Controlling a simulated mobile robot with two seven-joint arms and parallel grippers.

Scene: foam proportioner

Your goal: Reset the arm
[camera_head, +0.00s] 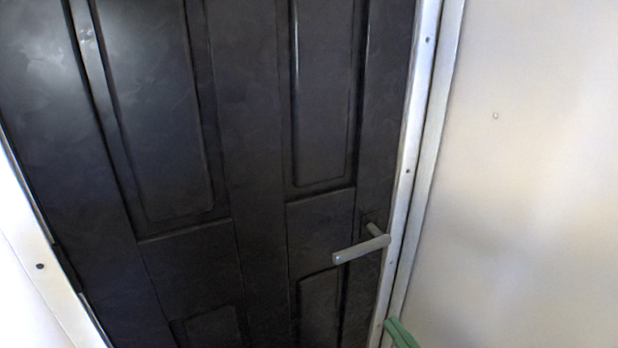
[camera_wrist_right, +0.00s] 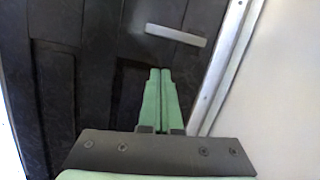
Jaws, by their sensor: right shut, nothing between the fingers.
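My right gripper (camera_wrist_right: 161,75) has green fingers pressed together with nothing between them. In the right wrist view it points at the dark door, with its tips a little below the grey lever handle (camera_wrist_right: 175,35) and apart from it in the picture. In the head view only a small green part of my right gripper (camera_head: 400,332) shows at the bottom edge, below and right of the handle (camera_head: 362,248). My left gripper is in neither view.
A black panelled door (camera_head: 255,150) fills most of the head view and looks closed. A pale metal frame (camera_head: 425,130) runs down its right side. A plain light wall (camera_head: 540,180) stands to the right. Another pale frame strip (camera_head: 40,266) is at the lower left.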

